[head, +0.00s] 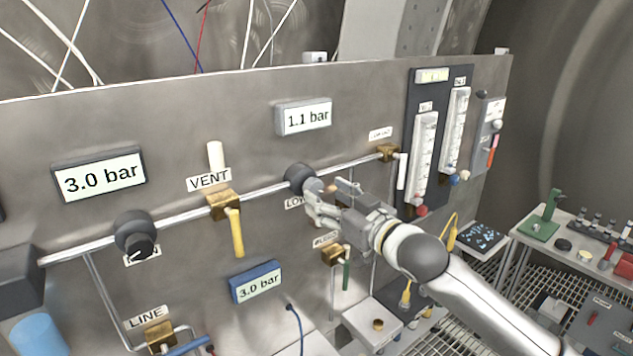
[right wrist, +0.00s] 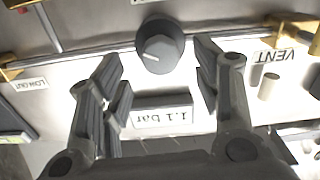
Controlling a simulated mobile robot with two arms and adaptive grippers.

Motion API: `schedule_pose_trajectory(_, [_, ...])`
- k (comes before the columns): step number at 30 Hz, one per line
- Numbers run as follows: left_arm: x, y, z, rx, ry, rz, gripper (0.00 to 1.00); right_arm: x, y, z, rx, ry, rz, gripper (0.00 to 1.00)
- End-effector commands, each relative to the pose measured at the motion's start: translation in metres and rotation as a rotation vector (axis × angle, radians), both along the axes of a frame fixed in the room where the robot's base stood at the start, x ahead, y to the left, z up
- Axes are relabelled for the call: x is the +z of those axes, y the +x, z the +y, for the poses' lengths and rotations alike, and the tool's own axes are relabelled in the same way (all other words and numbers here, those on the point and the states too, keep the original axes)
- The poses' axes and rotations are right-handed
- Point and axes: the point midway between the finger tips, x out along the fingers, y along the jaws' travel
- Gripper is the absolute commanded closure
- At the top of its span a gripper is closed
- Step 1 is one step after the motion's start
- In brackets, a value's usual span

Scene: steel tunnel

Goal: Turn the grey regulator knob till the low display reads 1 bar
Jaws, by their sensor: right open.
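The grey regulator knob (head: 299,178) sits on the pipe across the steel panel, above a partly covered label starting "LOW". In the right wrist view the knob (right wrist: 160,47) shows a white pointer line. The low display (head: 304,117) above it reads 1.1 bar; it appears upside down in the right wrist view (right wrist: 163,115). My right gripper (head: 327,190) is open in front of the knob. In the right wrist view its two fingers (right wrist: 158,62) stand on either side of the knob, with gaps; I see no contact. My left gripper is out of view.
A second dark knob (head: 135,235) lies left, under a display (head: 98,174) reading 3.0 bar. The yellow VENT lever (head: 236,232) hangs between the knobs. A blue-framed display (head: 256,283) reads 3.0 bar. A green-handled valve (head: 334,254) sits just below my right gripper.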

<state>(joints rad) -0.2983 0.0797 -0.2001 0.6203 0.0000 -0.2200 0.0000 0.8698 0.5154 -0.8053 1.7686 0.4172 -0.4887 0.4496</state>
Motion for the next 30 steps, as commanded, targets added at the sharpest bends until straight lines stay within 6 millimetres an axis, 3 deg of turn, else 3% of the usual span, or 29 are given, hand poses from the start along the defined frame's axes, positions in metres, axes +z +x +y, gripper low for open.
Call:
schedule_pose_trajectory(9, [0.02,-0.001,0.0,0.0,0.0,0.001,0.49,0.002,0.033,0.023,-0.002,0.0,0.0,0.42])
schedule_pose_trajectory(22, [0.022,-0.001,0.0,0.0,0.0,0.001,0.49,0.0,0.039,0.028,-0.001,-0.002,-0.001,0.42])
schedule_pose_trajectory(30, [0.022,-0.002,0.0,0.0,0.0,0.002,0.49,0.0,0.039,0.027,-0.001,-0.002,-0.001,0.74])
